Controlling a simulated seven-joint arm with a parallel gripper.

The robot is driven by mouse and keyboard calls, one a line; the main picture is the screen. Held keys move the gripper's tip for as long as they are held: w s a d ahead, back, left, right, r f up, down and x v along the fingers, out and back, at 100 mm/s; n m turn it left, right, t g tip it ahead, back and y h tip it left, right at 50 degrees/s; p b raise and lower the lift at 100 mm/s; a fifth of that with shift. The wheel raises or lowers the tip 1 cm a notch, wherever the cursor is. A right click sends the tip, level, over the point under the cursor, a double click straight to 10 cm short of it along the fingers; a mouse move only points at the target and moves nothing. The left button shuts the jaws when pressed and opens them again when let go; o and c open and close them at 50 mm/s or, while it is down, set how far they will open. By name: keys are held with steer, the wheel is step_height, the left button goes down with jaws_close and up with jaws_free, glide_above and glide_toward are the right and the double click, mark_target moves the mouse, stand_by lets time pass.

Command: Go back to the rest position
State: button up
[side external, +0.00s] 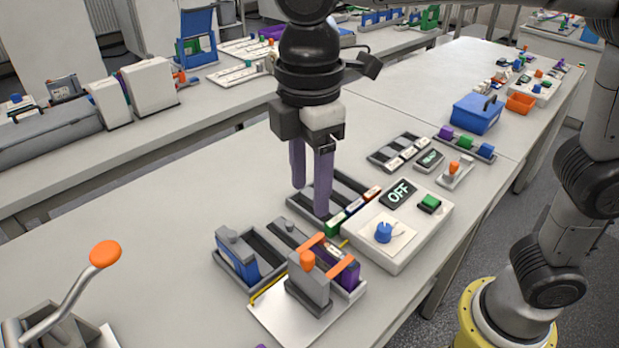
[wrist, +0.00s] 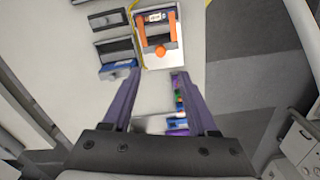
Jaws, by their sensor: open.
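My gripper (side external: 311,185) hangs from the wrist above the table, its two purple fingers pointing down. It is open, with a clear gap between the fingers and nothing held. It also shows in the wrist view (wrist: 155,75). In the side view the fingers appear in front of the rack of battery slots (side external: 350,187) behind the cycler fixture. The fixture has an orange-handled clamp (side external: 308,262) and a purple cell (side external: 340,262). A blue cell (side external: 236,256) sits in a slot at its left. The clamp shows at the top of the wrist view (wrist: 160,50).
A white control box (side external: 380,255) with an OFF display (side external: 398,193), blue knob (side external: 383,232) and green button (side external: 430,203) stands to the right. A lever with an orange knob (side external: 105,254) is at front left. A blue bin (side external: 477,113) stands farther back. The table's left middle is clear.

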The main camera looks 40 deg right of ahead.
steer(key=shift+r, duration=0.1)
steer(key=s+d+r+m+t, duration=0.1)
steer(key=s+d+r+m, duration=0.15)
steer(key=d, duration=0.55)
steer(key=s+d+r+m+t, duration=0.1)
steer(key=s+d+m+t, duration=0.15)
steer(key=d, duration=0.55)
steer(key=s+d+f+m+t, duration=0.2)
steer(key=s+d+f+m, duration=0.4)
steer(key=f+m, duration=0.4)
steer(key=shift+s, duration=0.55)
steer(key=shift+o, duration=0.2)
steer(key=shift+r, duration=0.1)
stand_by(0.4)
